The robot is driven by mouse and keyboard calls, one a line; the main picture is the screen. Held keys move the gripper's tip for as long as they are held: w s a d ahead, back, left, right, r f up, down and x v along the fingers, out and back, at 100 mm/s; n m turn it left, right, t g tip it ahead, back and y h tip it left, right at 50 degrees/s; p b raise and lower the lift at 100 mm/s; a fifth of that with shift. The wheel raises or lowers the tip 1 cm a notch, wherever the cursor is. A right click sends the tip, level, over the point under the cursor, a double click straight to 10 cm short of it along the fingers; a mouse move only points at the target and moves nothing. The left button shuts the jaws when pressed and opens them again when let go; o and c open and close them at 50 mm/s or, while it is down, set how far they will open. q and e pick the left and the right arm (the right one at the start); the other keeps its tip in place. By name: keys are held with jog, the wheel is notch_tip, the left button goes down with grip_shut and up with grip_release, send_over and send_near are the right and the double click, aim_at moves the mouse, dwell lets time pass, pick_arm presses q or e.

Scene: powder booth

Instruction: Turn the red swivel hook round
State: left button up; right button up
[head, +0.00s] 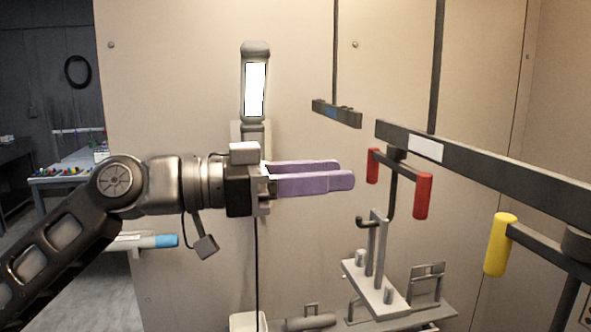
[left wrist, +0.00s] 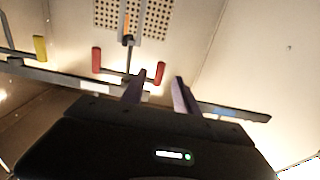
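The red swivel hook hangs under a dark rail. Its crossbar (head: 398,165) carries a far red grip (head: 373,166) and a near red grip (head: 422,196). Its dark stem bends down to a hook, with a grey metal bracket part (head: 375,285) at it. My left gripper (head: 346,175) has purple fingers and is level, pointing right, with its tips just left of the far grip. In the left wrist view the fingers (left wrist: 160,76) are apart, and a red grip (left wrist: 160,72) shows between their tips. No contact is visible. My right gripper is not in view.
The dark overhead rail (head: 480,165) runs across the right. A second hook with a yellow grip (head: 500,244) hangs at the lower right. A shorter rail piece (head: 337,113) hangs behind my fingers. A lit lamp (head: 255,88) is on the booth wall behind my wrist.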

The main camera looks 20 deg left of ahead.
aim_at(370, 183)
pick_arm(q)
jog(key=x, duration=0.6)
jog(key=shift+w+d, duration=0.15)
jog(key=shift+d, duration=0.05)
